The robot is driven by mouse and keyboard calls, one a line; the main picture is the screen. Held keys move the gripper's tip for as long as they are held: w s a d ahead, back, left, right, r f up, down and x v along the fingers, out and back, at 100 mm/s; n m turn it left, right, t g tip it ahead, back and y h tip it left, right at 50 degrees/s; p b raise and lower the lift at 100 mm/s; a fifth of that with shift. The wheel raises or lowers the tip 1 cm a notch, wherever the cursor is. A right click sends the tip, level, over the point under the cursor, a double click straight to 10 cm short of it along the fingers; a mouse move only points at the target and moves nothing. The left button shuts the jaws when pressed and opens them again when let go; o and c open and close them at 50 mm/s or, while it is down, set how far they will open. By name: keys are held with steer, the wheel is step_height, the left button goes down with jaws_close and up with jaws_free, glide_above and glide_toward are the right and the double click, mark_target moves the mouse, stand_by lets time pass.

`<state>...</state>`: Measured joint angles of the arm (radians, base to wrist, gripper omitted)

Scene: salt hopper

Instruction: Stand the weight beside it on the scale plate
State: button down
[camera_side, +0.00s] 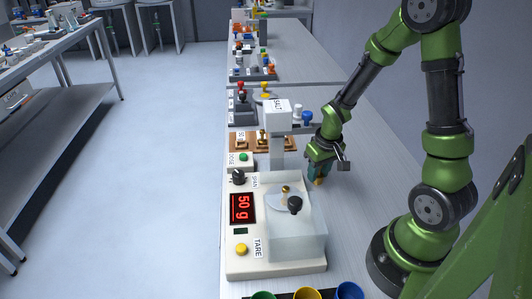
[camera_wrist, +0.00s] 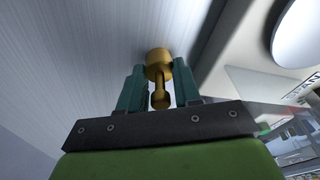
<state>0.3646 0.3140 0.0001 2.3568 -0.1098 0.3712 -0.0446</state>
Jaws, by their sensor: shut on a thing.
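My gripper (camera_side: 317,177) is shut on a brass weight (camera_wrist: 159,72), gripping it between its two teal fingers; only a bit of brass shows in the side view. The gripper hangs over the bench just right of the scale (camera_side: 235,262), behind its clear cover. The scale's red display (camera_side: 242,208) reads 50 g. A small brass weight (camera_side: 286,188) stands on the round scale plate (camera_side: 275,201), partly seen through the clear cover (camera_side: 298,240) with its black knob (camera_side: 295,205). In the wrist view a pale disc, apparently the plate, shows at upper right (camera_wrist: 300,28).
The white SALT hopper (camera_side: 277,115) stands on a post behind the scale, left of my gripper. A wooden rack (camera_side: 240,150) with brass weights is behind it. Colored cups (camera_side: 306,294) line the front edge. The bench right of the scale (camera_side: 345,215) is clear.

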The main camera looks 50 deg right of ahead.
steer(key=r, duration=1.1)
steer(key=shift+w+a, duration=0.15)
steer(key=shift+w, duration=0.15)
steer(key=w+a+r+n, duration=0.5)
steer(key=w+a+r, duration=0.2)
steer(key=a, duration=0.4)
steer(key=s+d+f+m, duration=0.1)
steer(key=s+d+f, duration=0.1)
steer(key=d, duration=0.1)
steer(key=s+d+f+m, duration=0.2)
steer(key=d+f, duration=0.1)
steer(key=d, duration=0.1)
steer(key=s+d+f+m, duration=0.1)
steer(key=s+d+f, duration=0.2)
steer(key=shift+s+d+f+m, duration=0.1)
steer(key=shift+d+f+m, duration=0.1)
steer(key=shift+d+m, duration=0.15)
steer(key=f, duration=0.5)
steer(key=shift+s+d, duration=0.25)
steer(key=shift+d, duration=0.1)
steer(key=shift+f, duration=2.15)
steer(key=shift+f, duration=0.15)
